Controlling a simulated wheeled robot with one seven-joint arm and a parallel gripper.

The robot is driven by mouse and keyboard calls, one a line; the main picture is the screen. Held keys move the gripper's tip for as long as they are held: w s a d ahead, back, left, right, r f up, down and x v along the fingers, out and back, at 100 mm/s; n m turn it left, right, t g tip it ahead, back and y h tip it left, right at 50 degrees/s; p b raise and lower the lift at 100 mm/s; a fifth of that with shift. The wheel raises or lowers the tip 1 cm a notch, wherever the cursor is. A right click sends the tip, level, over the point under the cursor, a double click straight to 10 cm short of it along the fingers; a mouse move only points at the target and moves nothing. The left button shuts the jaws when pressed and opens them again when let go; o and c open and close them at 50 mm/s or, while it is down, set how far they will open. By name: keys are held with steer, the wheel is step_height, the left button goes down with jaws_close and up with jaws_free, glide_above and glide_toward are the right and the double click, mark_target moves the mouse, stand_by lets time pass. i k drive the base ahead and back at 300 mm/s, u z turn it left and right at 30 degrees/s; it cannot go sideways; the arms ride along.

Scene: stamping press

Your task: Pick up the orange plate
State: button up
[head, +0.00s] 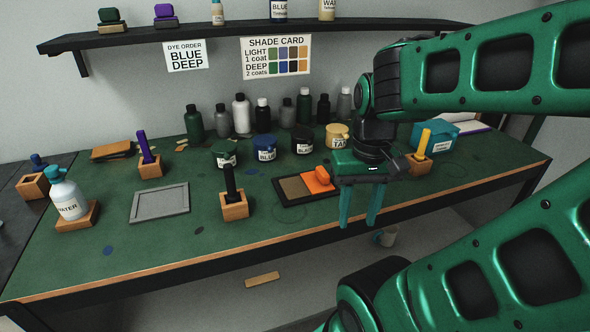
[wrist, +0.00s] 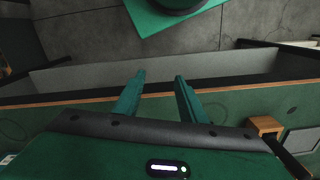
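The orange plate (head: 316,184) lies in the right half of a dark shallow tray (head: 291,201) near the front of the green table. A raised orange block (head: 323,174) stands on it. My gripper (head: 359,221) is to the right of the plate, pointing down by the table's front edge. Its two fingers are apart with nothing between them. The wrist view also shows the open fingers (wrist: 160,80), over the table edge and floor. I do not see the orange plate in the wrist view.
A brown plate (head: 296,188) fills the tray's left half. A wooden block with a black handle (head: 235,207) stands left of the tray. Behind are lidded jars (head: 303,142). A yellow-handled block (head: 419,165) stands right of my gripper. A grey frame (head: 160,202) lies left.

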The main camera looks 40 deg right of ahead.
mark_target(318, 181)
steer(key=z, duration=0.25)
steer(key=k, duration=0.95)
steer(key=u, duration=0.2)
